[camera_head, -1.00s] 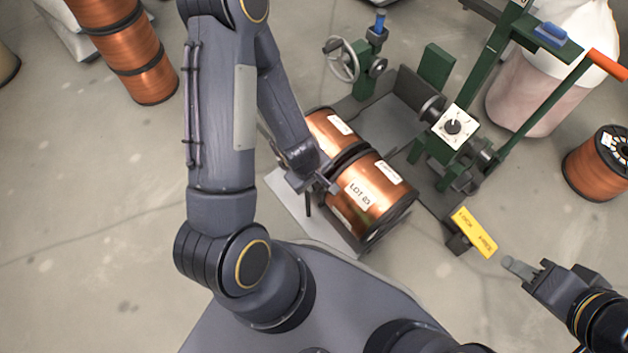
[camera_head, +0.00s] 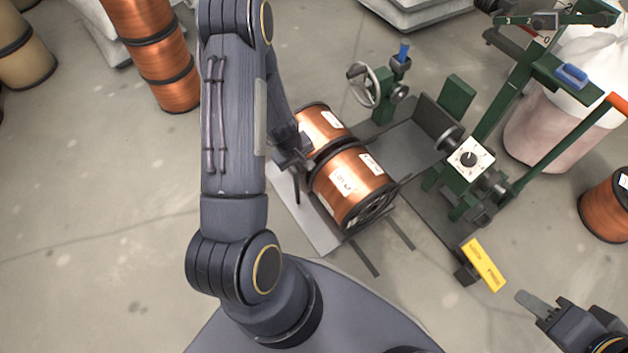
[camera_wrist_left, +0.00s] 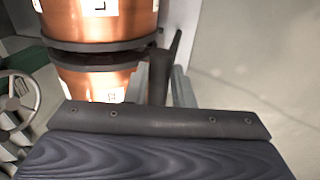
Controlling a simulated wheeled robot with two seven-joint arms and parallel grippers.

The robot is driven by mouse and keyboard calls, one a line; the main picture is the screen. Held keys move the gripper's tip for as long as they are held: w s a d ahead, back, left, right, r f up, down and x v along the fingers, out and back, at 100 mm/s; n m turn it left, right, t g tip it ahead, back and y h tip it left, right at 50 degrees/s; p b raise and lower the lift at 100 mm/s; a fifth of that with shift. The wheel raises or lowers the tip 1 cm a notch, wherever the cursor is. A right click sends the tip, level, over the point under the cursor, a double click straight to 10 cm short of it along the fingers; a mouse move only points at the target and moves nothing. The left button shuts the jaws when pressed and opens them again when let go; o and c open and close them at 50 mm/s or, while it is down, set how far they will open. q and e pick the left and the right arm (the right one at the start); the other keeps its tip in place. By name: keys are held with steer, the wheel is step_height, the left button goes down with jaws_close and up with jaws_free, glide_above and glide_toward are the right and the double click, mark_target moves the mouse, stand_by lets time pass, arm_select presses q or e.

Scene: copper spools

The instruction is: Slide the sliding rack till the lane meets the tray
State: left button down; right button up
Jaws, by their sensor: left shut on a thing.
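The sliding rack carries two copper spools, the nearer spool (camera_head: 350,185) and the farther spool (camera_head: 320,128), lying in line above a pale grey base plate (camera_head: 312,228). Two dark rails (camera_head: 362,259) stick out at its near side. The grey tray (camera_head: 400,150) of the green machine is just right of the spools. My left gripper (camera_head: 293,163) is shut on the rack's dark upright handle (camera_wrist_left: 160,75) at the left of the spools. The spools partly hide where lane and tray meet. My right gripper (camera_head: 530,302) is apart at lower right; its finger gap is unclear.
The green machine has a handwheel (camera_head: 363,85), a white dial (camera_head: 470,159) and a yellow tag (camera_head: 484,264). A spool stack (camera_head: 160,60) stands upper left, a loose spool (camera_head: 607,205) at right. Floor at left is clear.

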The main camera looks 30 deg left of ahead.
arm_select(q)
steer(key=w+a, duration=0.1)
steer(key=a, duration=0.3)
steer(key=w+a, duration=0.1)
steer(key=a, duration=0.1)
steer(key=shift+w+a, duration=0.3)
steer(key=shift+a, duration=0.1)
steer(key=c, duration=1.3)
jaws_free()
steer(key=shift+w, duration=0.1)
steer(key=shift+o, duration=0.2)
step_height(320, 180, up, 8)
steer(key=s+p, duration=0.1)
steer(key=p, duration=0.2)
steer(key=shift+s+a+f, duration=0.2)
steer(key=shift+s+a, duration=0.05)
steer(key=shift+a, duration=0.1)
